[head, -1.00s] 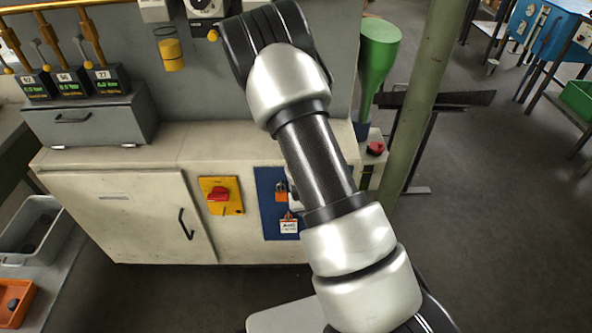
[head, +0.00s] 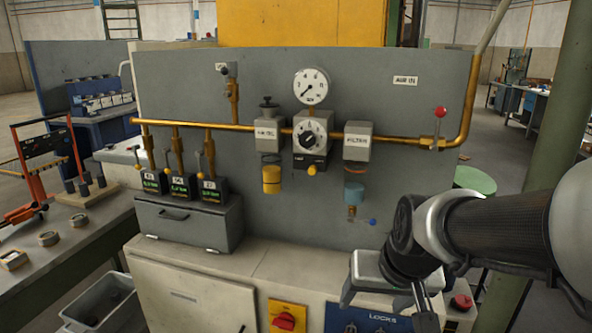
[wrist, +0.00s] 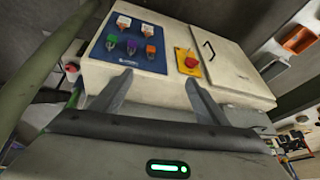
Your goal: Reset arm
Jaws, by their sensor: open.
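My gripper (head: 386,302) is at the lower right of the head view, in front of the cabinet and beside a blue panel marked LOCKS (head: 368,317). In the wrist view my gripper (wrist: 159,77) has its two fingers spread with nothing held between them. The lower part of the panel is cut off in the head view.
A grey back panel holds a brass pipe (head: 355,137), a pressure gauge (head: 311,86), filter units and several levers. A red button (head: 461,302) and a green post (head: 545,150) stand right of my gripper. A workbench (head: 85,225) is at the left.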

